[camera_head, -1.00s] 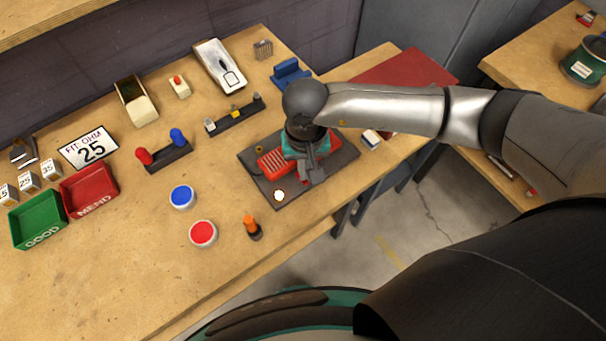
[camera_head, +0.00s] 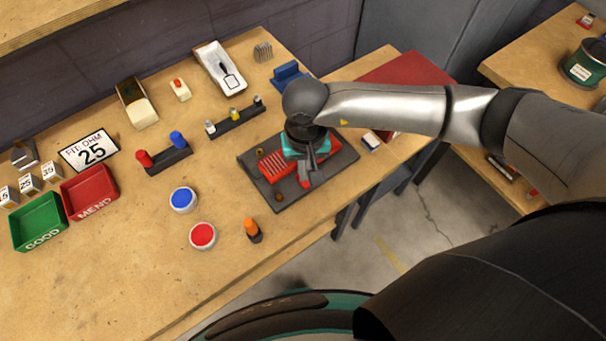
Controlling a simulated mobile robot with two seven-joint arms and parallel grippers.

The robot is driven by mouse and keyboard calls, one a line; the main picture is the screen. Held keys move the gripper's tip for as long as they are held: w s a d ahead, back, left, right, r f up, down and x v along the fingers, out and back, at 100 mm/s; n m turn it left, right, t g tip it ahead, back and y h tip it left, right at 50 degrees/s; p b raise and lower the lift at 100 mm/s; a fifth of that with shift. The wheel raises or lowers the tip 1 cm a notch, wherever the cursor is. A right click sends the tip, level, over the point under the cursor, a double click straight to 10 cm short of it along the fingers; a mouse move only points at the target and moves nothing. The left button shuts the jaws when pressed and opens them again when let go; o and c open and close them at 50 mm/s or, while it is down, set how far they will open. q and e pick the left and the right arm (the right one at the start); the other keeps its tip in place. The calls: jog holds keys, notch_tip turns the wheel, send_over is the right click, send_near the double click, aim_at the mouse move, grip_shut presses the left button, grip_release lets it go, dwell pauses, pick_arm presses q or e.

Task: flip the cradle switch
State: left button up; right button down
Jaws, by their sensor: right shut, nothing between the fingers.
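The cradle is a dark grey plate (camera_head: 330,172) on the wooden bench, with a ribbed red block (camera_head: 272,167) on it. My right gripper (camera_head: 311,176) is shut and empty, pointing down over the front part of the plate. A small red piece (camera_head: 304,184) shows right at its fingertips. It may be the switch, but the fingers partly hide it, and I cannot tell its position or whether they touch. A small round lamp (camera_head: 279,196) at the plate's front corner looks dark. My left gripper is out of view.
Left of the cradle stand a blue button (camera_head: 183,199), a red button (camera_head: 203,235) and an orange-topped peg (camera_head: 252,230). Behind are a strip with posts (camera_head: 236,120) and a blue holder (camera_head: 289,74). Green (camera_head: 40,220) and red (camera_head: 90,190) trays lie far left.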

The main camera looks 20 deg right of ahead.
notch_tip(320, 180, up, 5)
jog(key=p, duration=0.3)
jog(key=shift+r, duration=0.2)
dwell(0.4)
